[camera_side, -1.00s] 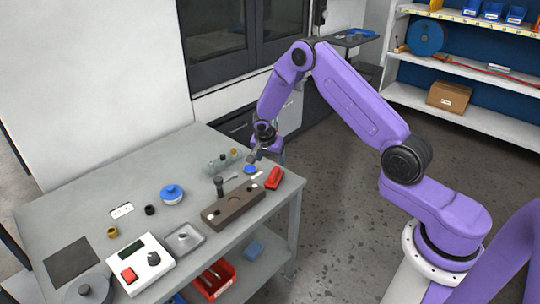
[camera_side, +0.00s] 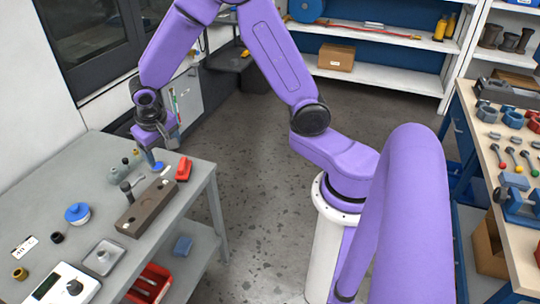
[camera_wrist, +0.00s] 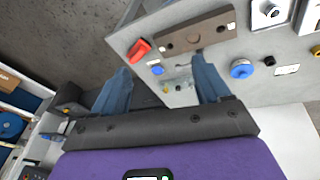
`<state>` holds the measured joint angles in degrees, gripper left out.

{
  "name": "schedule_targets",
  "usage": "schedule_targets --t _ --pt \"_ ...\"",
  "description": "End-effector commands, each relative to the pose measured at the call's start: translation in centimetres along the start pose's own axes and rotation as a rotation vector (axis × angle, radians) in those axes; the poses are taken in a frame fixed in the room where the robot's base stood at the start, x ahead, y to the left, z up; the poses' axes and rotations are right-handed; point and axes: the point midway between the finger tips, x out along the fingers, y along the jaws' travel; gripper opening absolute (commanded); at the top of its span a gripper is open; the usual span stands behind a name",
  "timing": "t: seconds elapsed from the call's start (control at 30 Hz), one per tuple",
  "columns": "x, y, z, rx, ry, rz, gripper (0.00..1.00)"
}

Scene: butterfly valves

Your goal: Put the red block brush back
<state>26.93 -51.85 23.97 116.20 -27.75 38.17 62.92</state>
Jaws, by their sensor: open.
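The red block brush (camera_side: 183,168) lies on the grey table near its right edge, beside the dark brown block with holes (camera_side: 146,209). In the wrist view the red block brush (camera_wrist: 138,51) is ahead of my gripper, between the lines of the fingers. My gripper (camera_side: 161,153) is above the back right of the table, up and left of the brush in the side view. In the wrist view my gripper (camera_wrist: 161,70) has its two blue fingers wide apart with nothing held between them.
A blue disc (camera_side: 157,167) and small fittings (camera_side: 125,161) are close by my gripper. A dark upright piece (camera_side: 126,189) stands by the brown block. A blue-topped round part (camera_side: 77,212) and a grey tray (camera_side: 103,256) are further left. A red bin (camera_side: 150,284) is below.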

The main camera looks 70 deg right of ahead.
Motion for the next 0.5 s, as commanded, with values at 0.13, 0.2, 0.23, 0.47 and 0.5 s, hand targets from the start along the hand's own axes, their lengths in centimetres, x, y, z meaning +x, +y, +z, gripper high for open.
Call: schedule_targets --t 0.13,0.2,0.23,0.47,0.5 --pt "-4.1 -0.2 4.8 -0.247 -0.013 -0.053 0.76" --pt "-5.7 0.1 7.3 -0.367 -0.022 -0.078 0.76" --pt "-6.3 0.2 8.3 -0.418 -0.025 -0.09 0.76" --pt "-10.5 2.8 16.6 -0.824 -0.05 -0.187 0.76" --pt "-11.0 3.4 18.0 -0.896 -0.054 -0.206 0.76"
